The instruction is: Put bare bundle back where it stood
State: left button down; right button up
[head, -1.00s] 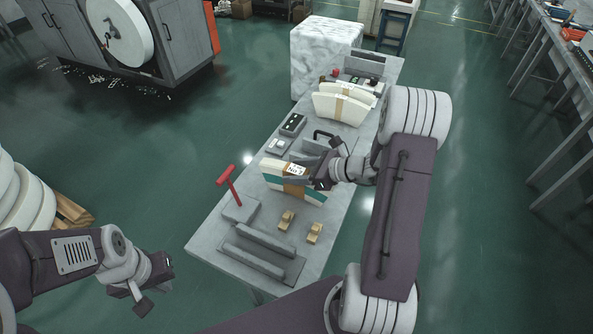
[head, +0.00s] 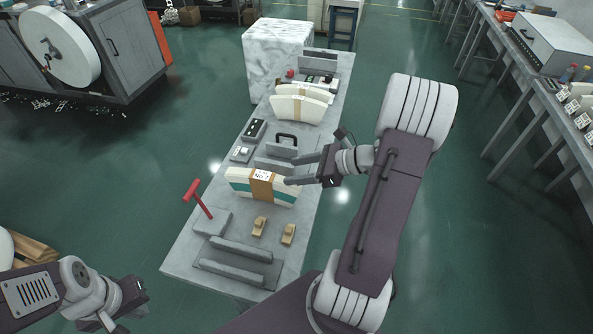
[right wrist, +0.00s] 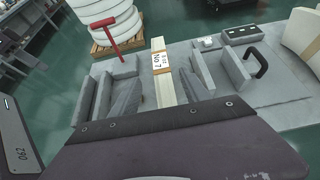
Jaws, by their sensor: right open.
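A cream bundle (head: 284,190) with a tan band, a teal stripe and a white "No 7" label stands on the grey table. It also shows end-on in the right wrist view (right wrist: 163,92). Two cream bundles (head: 298,108) with tan bands stand farther back; no label shows on them. My right gripper (head: 293,171) is open and empty, its fingers pointing left near the labelled bundle's right end.
A grey fixture with upright plates (head: 236,258) and a red T-handle (head: 197,196) stand at the table's near end. Two small brass pieces (head: 259,226) lie before the labelled bundle. A black-handled plate (head: 284,148) stands behind it. A marble block (head: 277,60) is at the far end.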

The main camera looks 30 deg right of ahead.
jog(key=s+a+f+n+g+h, duration=0.2)
jog(key=s+a+n+g+h, duration=0.2)
jog(key=n, duration=0.9)
jog(key=s+a+f+n+g+h, duration=0.3)
jog(key=s+a+n, duration=0.3)
jog(key=n, duration=0.8)
jog(key=shift+a+f+g+h, duration=0.3)
jog(key=shift+a+g+h, duration=0.15)
jog(key=shift+a, duration=0.4)
jog(key=shift+s+r+p, duration=0.15)
jog(key=shift+r+p, duration=0.45)
